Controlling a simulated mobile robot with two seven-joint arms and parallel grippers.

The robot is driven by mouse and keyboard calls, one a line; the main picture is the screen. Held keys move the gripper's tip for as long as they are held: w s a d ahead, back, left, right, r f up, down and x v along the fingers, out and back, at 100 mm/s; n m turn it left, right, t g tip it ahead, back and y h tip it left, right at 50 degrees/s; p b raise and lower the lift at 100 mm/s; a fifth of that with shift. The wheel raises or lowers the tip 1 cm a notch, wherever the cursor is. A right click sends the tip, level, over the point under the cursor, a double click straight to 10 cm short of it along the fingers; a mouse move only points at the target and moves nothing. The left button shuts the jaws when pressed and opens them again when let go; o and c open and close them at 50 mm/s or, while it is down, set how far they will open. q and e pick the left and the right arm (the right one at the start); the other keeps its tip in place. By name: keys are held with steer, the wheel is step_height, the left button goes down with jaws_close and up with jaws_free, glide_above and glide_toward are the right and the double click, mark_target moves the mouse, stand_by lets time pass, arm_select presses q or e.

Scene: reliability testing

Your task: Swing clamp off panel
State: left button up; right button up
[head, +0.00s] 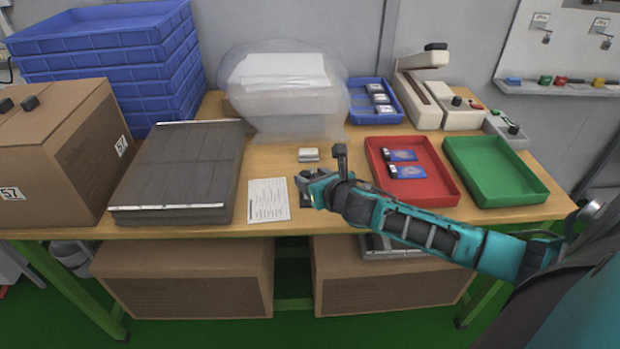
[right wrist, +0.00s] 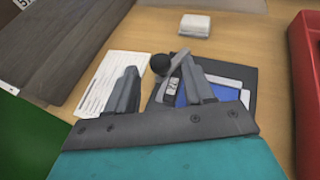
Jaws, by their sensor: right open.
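The clamp shows in the right wrist view as a grey lever with a round black knob (right wrist: 161,64). It stands at the left edge of a dark fixture plate (right wrist: 246,76). A blue panel with a pale border (right wrist: 228,93) lies on that plate, partly hidden by my right finger. My right gripper (right wrist: 158,70) is open, its fingers on either side of the knob, with the lever close to the right finger. Whether they touch, and whether the lever lies over the panel, I cannot tell. In the head view my right gripper (head: 306,188) hides most of the fixture. My left gripper is not in view.
A printed sheet (head: 267,200) lies left of the fixture, and a small pale block (head: 308,154) behind it. A red tray (head: 440,187) with blue-labelled parts and an empty green tray (head: 505,190) are to the right. A grey foam stack (head: 180,170) and carton (head: 60,160) fill the left.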

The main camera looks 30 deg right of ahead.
steer(key=shift+x, duration=1)
jaws_close()
